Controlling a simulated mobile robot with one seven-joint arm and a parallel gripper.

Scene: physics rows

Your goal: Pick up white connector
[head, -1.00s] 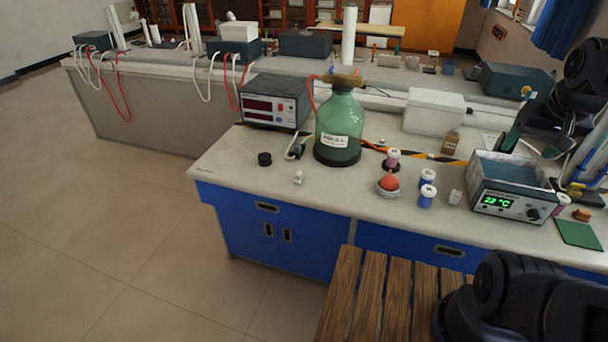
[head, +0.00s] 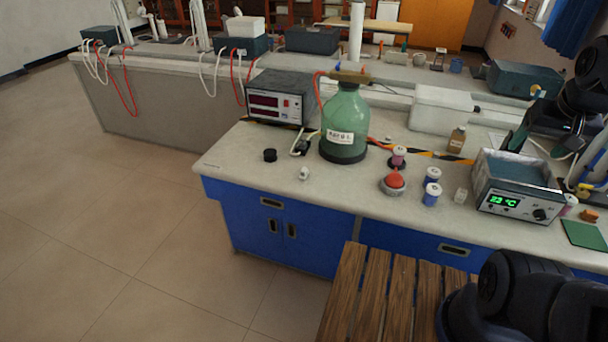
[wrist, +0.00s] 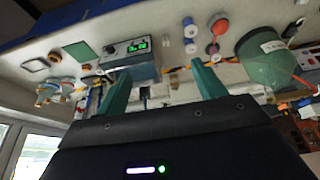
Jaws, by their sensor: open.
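A small white connector (head: 303,173) lies on the pale bench top near its front left edge, in front of the green bottle (head: 343,128). A second small pale piece (head: 461,195) lies farther right, beside the blue-and-white containers; I cannot tell exactly what it is. My gripper (wrist: 163,88) is open and empty, its two green fingers spread apart in the wrist view. It is at the right side of the bench, well away from the white connector. I cannot make out the connector in the wrist view.
A black cap (head: 270,155) lies left of the connector. A meter box (head: 282,98) with cables stands behind. A red-topped button (head: 394,181), blue-and-white containers (head: 431,194) and a water bath (head: 515,185) stand to the right. A slatted wooden stool (head: 375,295) is in front.

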